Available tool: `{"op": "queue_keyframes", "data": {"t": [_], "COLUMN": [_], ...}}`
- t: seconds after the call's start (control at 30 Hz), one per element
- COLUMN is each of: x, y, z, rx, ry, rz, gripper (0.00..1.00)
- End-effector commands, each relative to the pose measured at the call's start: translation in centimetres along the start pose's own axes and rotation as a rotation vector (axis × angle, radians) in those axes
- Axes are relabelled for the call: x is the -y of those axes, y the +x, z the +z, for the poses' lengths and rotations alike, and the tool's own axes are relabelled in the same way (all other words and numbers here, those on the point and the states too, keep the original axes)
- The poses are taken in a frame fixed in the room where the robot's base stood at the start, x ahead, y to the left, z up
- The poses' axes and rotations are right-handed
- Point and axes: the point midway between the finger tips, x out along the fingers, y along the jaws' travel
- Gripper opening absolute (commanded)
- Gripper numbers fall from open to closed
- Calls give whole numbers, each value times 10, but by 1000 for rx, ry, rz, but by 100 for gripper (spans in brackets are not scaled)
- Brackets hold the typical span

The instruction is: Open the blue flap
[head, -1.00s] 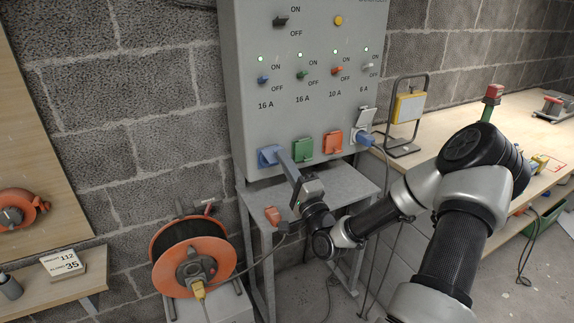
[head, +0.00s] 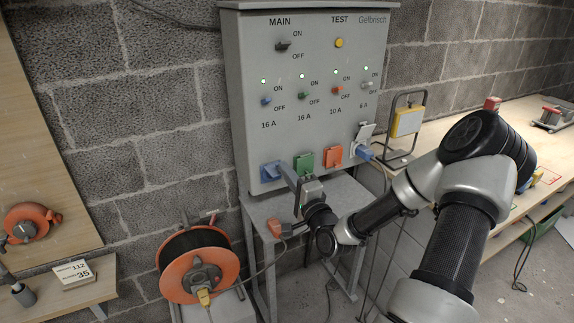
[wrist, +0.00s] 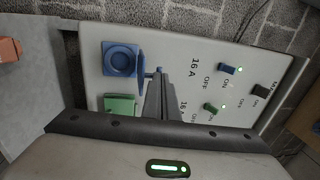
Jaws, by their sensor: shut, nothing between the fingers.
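The blue flap (wrist: 143,66) belongs to the blue socket (wrist: 120,58) at the lower left of the grey panel. In the wrist view it stands out from the panel, nearly edge-on, and the round socket face shows beside it. In the head view the blue socket and flap (head: 268,173) show just left of my fingers, which partly cover them. My gripper (wrist: 158,76) is shut and empty, its tips close beside the flap's outer side; I cannot tell whether they touch it. My gripper also shows in the head view (head: 284,170).
A green flap (head: 305,162) and a red flap (head: 333,156) sit right of the blue one. A blue plug (head: 364,152) is at the rightmost socket, under a raised grey flap. A grey stand (head: 335,196) is below the panel, and an orange cable reel (head: 228,278) at lower left.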

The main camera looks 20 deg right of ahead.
Motion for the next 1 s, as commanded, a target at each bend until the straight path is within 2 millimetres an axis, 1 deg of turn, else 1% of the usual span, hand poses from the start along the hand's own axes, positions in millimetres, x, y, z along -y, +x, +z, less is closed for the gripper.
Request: {"op": "queue_keyframes", "data": {"t": [0.03,0.13,0.3,0.57,1.0], "x": [19,28,38,41,42], "y": [4,9,18,30,39], "z": [1,1,1,1,0], "rx": [2,2,2,1,0], "ry": [-2,-2,-3,-3,0], "rz": [37,123,267,445,444], "gripper": [0,0,0,0,0]}}
